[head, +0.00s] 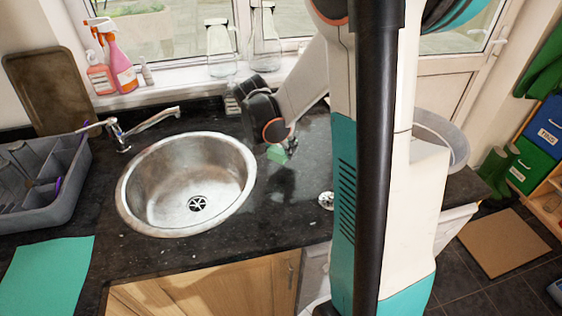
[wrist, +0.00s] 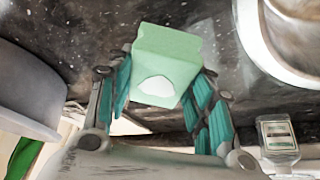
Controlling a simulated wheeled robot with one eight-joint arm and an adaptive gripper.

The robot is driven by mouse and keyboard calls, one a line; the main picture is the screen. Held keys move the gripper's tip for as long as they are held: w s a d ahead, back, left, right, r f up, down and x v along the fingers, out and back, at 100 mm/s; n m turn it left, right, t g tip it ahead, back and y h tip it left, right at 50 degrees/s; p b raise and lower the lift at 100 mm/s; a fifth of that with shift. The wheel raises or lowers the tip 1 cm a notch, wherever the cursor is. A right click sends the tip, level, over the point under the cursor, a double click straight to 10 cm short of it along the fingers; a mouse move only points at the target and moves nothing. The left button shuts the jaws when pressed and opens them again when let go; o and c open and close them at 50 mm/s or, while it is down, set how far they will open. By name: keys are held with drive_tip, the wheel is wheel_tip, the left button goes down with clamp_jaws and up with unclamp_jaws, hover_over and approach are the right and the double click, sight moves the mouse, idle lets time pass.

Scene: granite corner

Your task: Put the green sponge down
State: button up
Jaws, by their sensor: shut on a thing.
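The green sponge (head: 277,154) is held by my gripper (head: 288,145) above the dark granite worktop, to the right of the round sink. In the wrist view the sponge (wrist: 168,48) is a pale green block with a white patch on its near face. My gripper's teal-padded fingers (wrist: 165,88) are shut on it, one on either side. A dark reflection or shadow shows on the worktop below it in the head view. The sponge looks clear of the surface, but the exact gap is hard to tell.
The steel sink (head: 143,210) lies left of the sponge. A grey rack (head: 45,190) and teal mat (head: 48,275) are further left. Glass bottles (head: 222,50) stand by the window. A grey tub (head: 452,135) is at right, partly hidden by my arm. Worktop between sink and tub is mostly clear.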

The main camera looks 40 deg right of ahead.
sight(281, 166)
drive_tip(key=shift+f+b, duration=0.75)
drive_tip(key=shift+f, duration=1.65)
drive_tip(key=shift+f, duration=0.2)
drive_tip(key=o, duration=1.1)
drive_tip(key=shift+r, duration=0.15)
drive_tip(key=p+v, duration=0.3)
drive_tip(key=v, duration=0.8)
drive_tip(key=shift+p, duration=0.35)
drive_tip(key=shift+a+r, duration=0.25)
drive_tip(key=shift+r, duration=0.2)
